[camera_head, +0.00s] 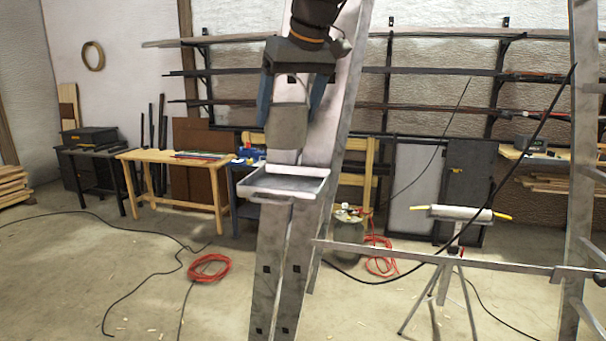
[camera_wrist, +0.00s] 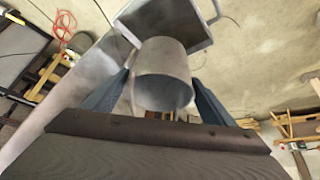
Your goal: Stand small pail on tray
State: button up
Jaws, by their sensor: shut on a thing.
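The small pail (camera_head: 286,128) is a plain grey cylinder, about upright in the head view. My gripper (camera_head: 290,108) points down and is shut on it, with a blue finger on either side. The tray (camera_head: 283,189) is a shallow grey metal tray with a raised rim, fixed at the ladder-like metal frame. In the head view the pail hangs over the tray's back part, with a gap below it. In the wrist view the pail (camera_wrist: 165,78) shows its open mouth between the fingers (camera_wrist: 158,88), and the tray (camera_wrist: 196,40) lies beyond it, partly hidden.
A tall metal ladder frame (camera_head: 345,110) rises behind the tray, close to my gripper. A metal bar (camera_head: 430,258) and a roller stand (camera_head: 460,214) are at the right. A wooden table (camera_head: 175,157) stands at the back left. Cables and an orange coil (camera_head: 209,268) lie on the floor.

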notch_tip(320, 180, down, 9)
jog(key=shift+f+p, duration=0.1)
jog(key=shift+p, duration=0.85)
jog(key=shift+f, duration=0.1)
jog(key=o, duration=1.1)
jog(key=shift+o, duration=0.2)
jog(key=shift+s+r, duration=0.15)
jog(key=shift+r, duration=0.4)
jog(key=b+v, duration=0.2)
jog(key=v, duration=0.9)
jog(key=shift+s+r, duration=0.1)
jog(key=shift+d, duration=0.1)
